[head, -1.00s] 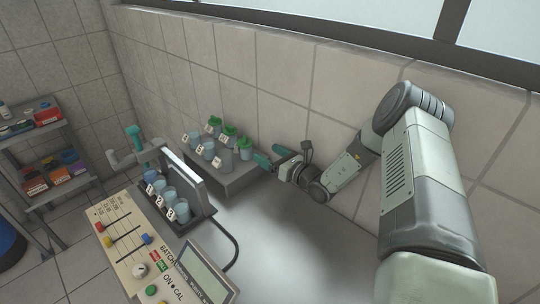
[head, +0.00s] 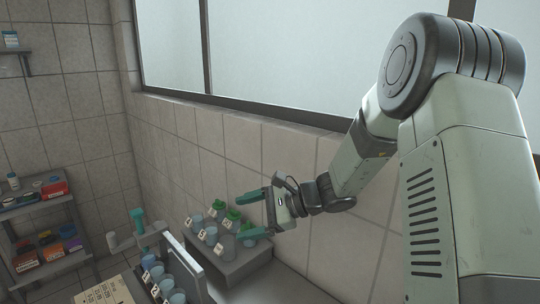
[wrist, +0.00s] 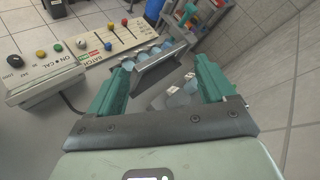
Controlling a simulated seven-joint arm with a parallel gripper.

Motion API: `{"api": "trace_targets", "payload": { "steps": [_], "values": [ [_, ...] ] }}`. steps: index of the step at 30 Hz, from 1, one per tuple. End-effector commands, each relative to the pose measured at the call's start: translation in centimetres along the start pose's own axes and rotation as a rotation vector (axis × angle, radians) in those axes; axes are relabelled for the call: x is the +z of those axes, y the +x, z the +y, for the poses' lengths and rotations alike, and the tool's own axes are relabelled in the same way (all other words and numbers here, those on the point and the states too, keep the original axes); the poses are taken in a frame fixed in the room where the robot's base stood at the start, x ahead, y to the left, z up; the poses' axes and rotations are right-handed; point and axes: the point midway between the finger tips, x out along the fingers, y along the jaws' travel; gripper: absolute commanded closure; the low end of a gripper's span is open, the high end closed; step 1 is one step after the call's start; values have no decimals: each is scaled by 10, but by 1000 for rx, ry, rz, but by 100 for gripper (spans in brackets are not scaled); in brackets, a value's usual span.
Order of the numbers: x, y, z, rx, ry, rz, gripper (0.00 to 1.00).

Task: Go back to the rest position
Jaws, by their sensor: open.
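My gripper (head: 254,215) is open and empty, with its two green fingers spread apart. In the head view it hangs beside and a little above the rack of labelled cups (head: 229,250), some with green lids. In the wrist view the gripper (wrist: 168,85) points toward the bench, and a few labelled cups (wrist: 177,97) show between and below its fingers. The fingers partly hide that rack. Nothing is held.
A rack of blue cups (head: 165,283) stands at the front left, with a control panel (wrist: 110,38) and a display box (wrist: 45,75) beside it. A tiled wall with a window runs behind my arm. Shelves (head: 45,225) stand far left.

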Motion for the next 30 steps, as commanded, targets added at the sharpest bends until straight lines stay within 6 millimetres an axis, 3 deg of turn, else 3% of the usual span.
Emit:
{"api": "trace_targets", "payload": {
  "steps": [1,6,15,24,30],
  "values": [
    [22,-8,6,59,-86,36,17],
    [74,-42,37,257,-352,168,17],
    [140,-117,96,556,-789,432,17],
    [178,-198,152,784,-1159,720,17],
    [186,-231,174,867,-1276,845,17]
  ]
}}
